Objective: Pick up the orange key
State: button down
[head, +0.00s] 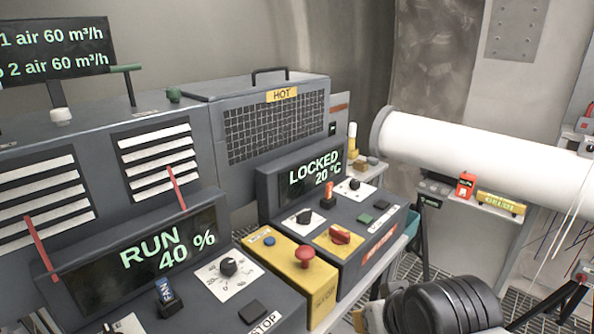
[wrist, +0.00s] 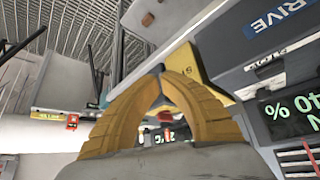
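The orange key (head: 329,189) stands upright in a small black switch on the right-hand console, just below the display reading LOCKED 20 °C (head: 316,172). It is small in the head view. My gripper (wrist: 161,73) shows in the wrist view as two yellow ribbed fingers whose tips come together, with nothing seen held at the tips. I cannot make out the fingers in the head view.
A red mushroom button (head: 305,254) rises from the yellow panel in front. A thick white pipe (head: 480,152) crosses at the right. A HOT mesh housing (head: 275,125) stands behind.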

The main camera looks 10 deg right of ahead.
aim_at(329, 192)
jog(key=i+l+z, duration=0.15)
jog(key=l, duration=0.25)
jog(key=i+l+z, duration=0.1)
jog(key=i+l, duration=0.15)
jog(key=l, duration=0.15)
jog(key=i+l+z, duration=0.15)
jog(key=l, duration=0.25)
jog(key=i, duration=0.05)
